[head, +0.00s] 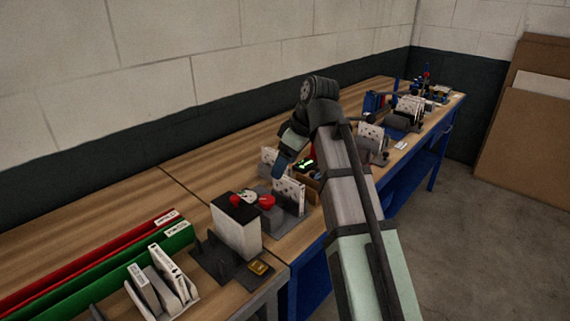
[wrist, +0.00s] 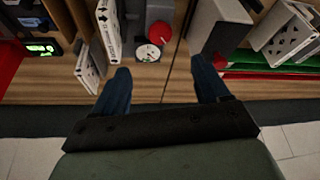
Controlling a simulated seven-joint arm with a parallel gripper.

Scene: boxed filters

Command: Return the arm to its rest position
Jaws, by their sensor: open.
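My gripper (wrist: 161,82) is open in the wrist view, with two blue fingers set apart and nothing held between them. In the head view my arm reaches up over the bench, and its gripper (head: 281,162) hangs above the bench near the white boxed filters (head: 289,194). The fingers point down, and the head view does not show the gap between them. A round dial with a white face (wrist: 148,53) and a red knob (wrist: 158,32) lie beyond the fingertips in the wrist view.
A white box (head: 237,232) with a black top stands left of the filters. Green (head: 130,262) and red (head: 90,262) bins lie at the left. More fixtures (head: 410,108) stand along the far bench. Bare wood (head: 215,150) runs along the wall. Brown panels (head: 525,125) lean at the right.

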